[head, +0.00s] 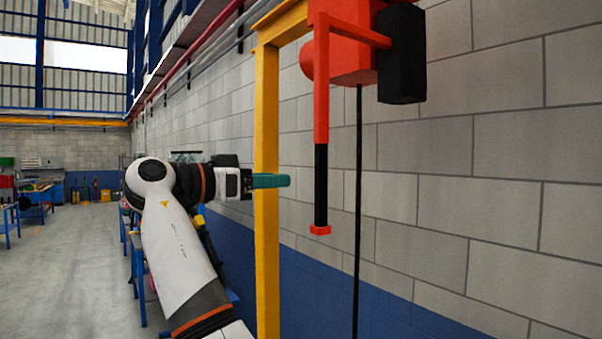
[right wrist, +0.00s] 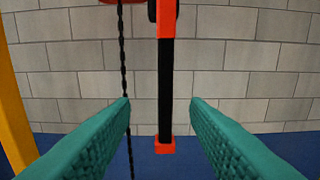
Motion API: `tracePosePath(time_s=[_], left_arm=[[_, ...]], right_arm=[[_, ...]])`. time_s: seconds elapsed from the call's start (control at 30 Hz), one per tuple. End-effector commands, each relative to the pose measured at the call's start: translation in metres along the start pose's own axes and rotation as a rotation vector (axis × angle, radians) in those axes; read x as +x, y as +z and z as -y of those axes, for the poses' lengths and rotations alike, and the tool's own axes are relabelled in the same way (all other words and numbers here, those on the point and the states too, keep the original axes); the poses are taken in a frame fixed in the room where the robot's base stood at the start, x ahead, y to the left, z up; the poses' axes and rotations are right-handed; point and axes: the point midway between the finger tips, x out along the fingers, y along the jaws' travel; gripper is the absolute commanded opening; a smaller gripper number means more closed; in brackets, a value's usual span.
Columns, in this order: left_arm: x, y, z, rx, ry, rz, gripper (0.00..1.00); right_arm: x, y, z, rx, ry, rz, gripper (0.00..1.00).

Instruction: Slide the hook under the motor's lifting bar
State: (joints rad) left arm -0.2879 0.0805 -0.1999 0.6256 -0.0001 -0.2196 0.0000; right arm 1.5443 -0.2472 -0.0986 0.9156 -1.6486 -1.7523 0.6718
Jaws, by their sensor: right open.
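The hoist (head: 345,50) hangs at the top of the head view, a red-orange body with a black box on its side. A control arm hangs from it, with a black grip (head: 321,185) and an orange end piece (head: 320,230). A dark chain (head: 358,200) hangs beside it. My right gripper (head: 284,181), with teal fingers, is open and empty, left of the black grip in the head view. In the right wrist view the grip (right wrist: 165,90) shows ahead, between the spread fingers, apart from them. The hook, the motor and its lifting bar are not in view. My left gripper is not in view.
A yellow post (head: 266,220) stands behind my right gripper, in front of a grey block wall (head: 480,180) with a blue lower band. Blue work tables (head: 40,200) stand farther off at the left. Open grey floor (head: 70,270) lies at the left.

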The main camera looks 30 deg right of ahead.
Motion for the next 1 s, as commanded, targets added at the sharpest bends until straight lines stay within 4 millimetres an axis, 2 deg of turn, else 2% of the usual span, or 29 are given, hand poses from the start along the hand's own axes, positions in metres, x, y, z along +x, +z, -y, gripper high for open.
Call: tracePosePath(time_s=[0.3,0.53,0.7,1.0], left_arm=[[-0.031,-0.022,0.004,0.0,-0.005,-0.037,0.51],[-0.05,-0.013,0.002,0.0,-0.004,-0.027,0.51],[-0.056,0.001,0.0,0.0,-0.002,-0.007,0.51],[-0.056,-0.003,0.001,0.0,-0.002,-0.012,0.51]], right_arm=[[0.058,0.004,-0.001,-0.006,-0.002,0.0,0.42],[0.097,0.003,-0.001,-0.006,0.0,0.001,0.42],[0.112,0.001,-0.001,-0.006,0.001,0.002,0.42],[0.115,-0.002,-0.002,-0.006,0.002,0.002,0.42]])
